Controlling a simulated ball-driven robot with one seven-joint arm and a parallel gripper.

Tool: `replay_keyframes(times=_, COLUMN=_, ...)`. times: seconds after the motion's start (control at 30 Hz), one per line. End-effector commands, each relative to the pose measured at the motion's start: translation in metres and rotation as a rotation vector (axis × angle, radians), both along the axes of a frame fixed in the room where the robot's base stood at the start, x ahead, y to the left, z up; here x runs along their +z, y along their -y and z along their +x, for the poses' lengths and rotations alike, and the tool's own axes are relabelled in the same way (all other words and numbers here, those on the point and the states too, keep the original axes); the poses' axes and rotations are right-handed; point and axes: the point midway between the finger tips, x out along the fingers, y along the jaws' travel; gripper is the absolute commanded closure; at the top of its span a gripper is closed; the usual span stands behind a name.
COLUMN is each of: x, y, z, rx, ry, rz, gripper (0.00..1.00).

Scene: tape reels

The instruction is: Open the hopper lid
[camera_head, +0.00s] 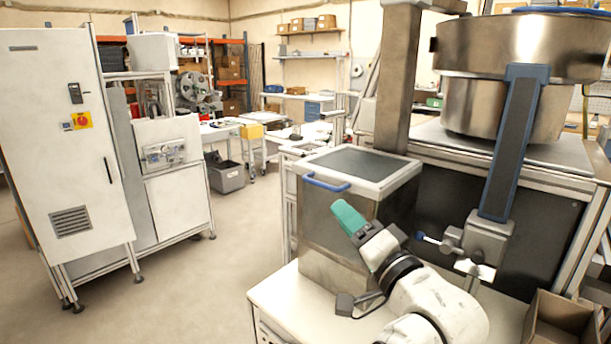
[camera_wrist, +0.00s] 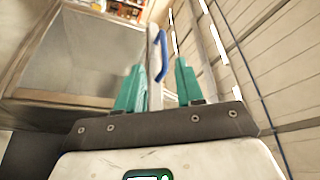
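The hopper (camera_head: 322,240) is a metal box with a dark-panelled, pale-framed lid (camera_head: 362,163) lying shut on top. A blue bar handle (camera_head: 326,184) sits on the lid's front left edge. My gripper (camera_head: 347,212), with teal fingers, is in front of the hopper, a little below the handle in the head view. In the wrist view my gripper (camera_wrist: 159,75) is open, with a clear gap between its fingers. The blue handle (camera_wrist: 163,52) shows between and beyond the fingertips. I see no grip on it.
A large steel bowl (camera_head: 520,50) with a blue-edged chute (camera_head: 512,140) stands right of the hopper. A small device with a blue tip (camera_head: 470,240) is beside my arm. An open box (camera_head: 562,320) is at lower right.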

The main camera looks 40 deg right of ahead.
Motion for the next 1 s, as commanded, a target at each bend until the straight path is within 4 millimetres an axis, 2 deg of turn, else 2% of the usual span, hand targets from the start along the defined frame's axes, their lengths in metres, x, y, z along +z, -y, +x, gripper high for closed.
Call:
replay_keyframes(times=0.17, x=0.009, y=0.003, z=0.010, rx=0.001, ry=0.022, rz=0.011, gripper=0.63)
replay_keyframes(times=0.5, x=0.022, y=0.012, z=0.067, rx=0.000, ry=0.019, rz=0.008, gripper=0.63)
replay_keyframes(times=0.7, x=0.026, y=0.016, z=0.093, rx=0.000, ry=0.019, rz=0.010, gripper=0.63)
replay_keyframes(times=1.0, x=0.027, y=0.018, z=0.104, rx=0.000, ry=0.018, rz=0.009, gripper=0.63)
